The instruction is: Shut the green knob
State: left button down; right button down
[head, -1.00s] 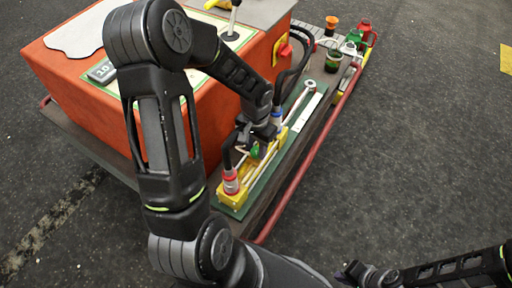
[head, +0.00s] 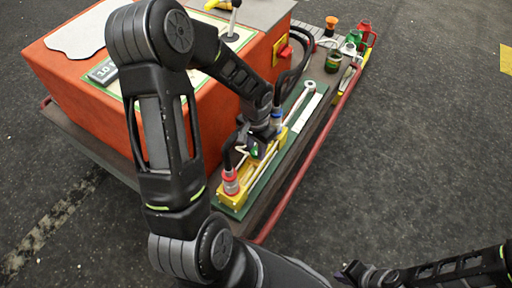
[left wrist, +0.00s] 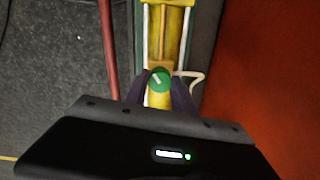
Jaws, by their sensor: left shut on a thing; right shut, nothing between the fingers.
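The green knob (left wrist: 159,79) is round with a white mark on its face. It sits on the yellow cylinder assembly (left wrist: 165,35) in the left wrist view. My left gripper (left wrist: 160,92) is shut on the knob, with a dark finger on either side of it. In the head view my left gripper (head: 256,147) is down at the middle of the yellow assembly (head: 232,192), and its fingers mostly hide the knob. My right gripper (head: 352,270) is shut and empty at the bottom right, away from the cart.
The orange box (head: 190,120) stands close beside the assembly. Black hoses with a red fitting (head: 230,182) rise near my left gripper. A red rail (head: 308,150) runs along the cart's edge. Bottles and cans, including a red can (head: 365,30), stand at the far end.

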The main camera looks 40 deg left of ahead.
aim_at(256, 151)
pick_arm(q)
jog(key=m+p, duration=0.1)
jog(key=m, duration=0.2)
jog(key=shift+r+p, duration=0.1)
jog(key=shift+p, duration=0.2)
jog(key=shift+m+p, duration=0.65)
jog(key=shift+m, duration=1.15)
jog(key=c, duration=1.1)
grip_release()
jog(key=shift+o, duration=0.2)
notch_tip(256, 151, up, 8)
jog(key=shift+f+p, duration=0.2)
jog(key=shift+p, duration=0.65)
